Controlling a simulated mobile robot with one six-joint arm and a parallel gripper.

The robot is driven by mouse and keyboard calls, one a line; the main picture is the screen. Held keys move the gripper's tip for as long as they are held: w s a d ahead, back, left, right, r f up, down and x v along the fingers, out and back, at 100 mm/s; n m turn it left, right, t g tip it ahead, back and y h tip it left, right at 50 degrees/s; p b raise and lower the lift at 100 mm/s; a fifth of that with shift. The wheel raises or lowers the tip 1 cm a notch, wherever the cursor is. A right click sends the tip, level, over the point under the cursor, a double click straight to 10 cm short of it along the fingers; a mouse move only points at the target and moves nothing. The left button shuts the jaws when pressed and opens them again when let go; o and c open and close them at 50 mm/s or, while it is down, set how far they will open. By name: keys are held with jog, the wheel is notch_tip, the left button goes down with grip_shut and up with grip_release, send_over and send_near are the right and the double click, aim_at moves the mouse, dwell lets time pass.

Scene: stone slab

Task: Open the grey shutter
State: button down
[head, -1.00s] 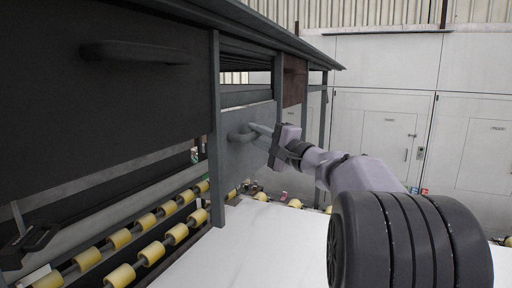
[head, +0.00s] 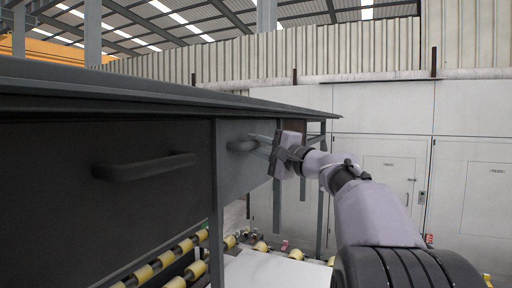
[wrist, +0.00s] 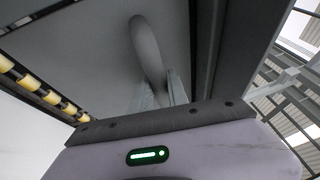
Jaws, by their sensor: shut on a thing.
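The grey shutter (head: 234,178) is a flat panel in a dark frame, right of a black panel in the head view. Its curved grey handle (head: 240,145) sits close under the top of the structure. My gripper (head: 264,146) reaches in from the right and is shut on the handle. In the wrist view the shutter (wrist: 85,60) fills the upper left and the handle (wrist: 146,45) runs down between my fingers (wrist: 160,92). The far end of the grip is partly hidden by my gripper body.
A black panel (head: 60,190) with its own handle (head: 145,166) is at the left. Yellow rollers (head: 145,272) and a white slab (head: 275,272) lie below. A dark post (head: 216,190) stands beside the shutter. A white wall with doors (head: 390,175) is behind, with open space between.

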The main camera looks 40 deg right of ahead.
jog(key=shift+s+a+r, duration=0.1)
jog(key=shift+r, duration=0.3)
jog(key=c, duration=1.7)
grip_release()
jog(key=o, duration=0.4)
jog(key=shift+f, duration=0.1)
jog(key=shift+f, duration=0.1)
jog(key=b+v, duration=0.7)
jog(key=v, duration=1)
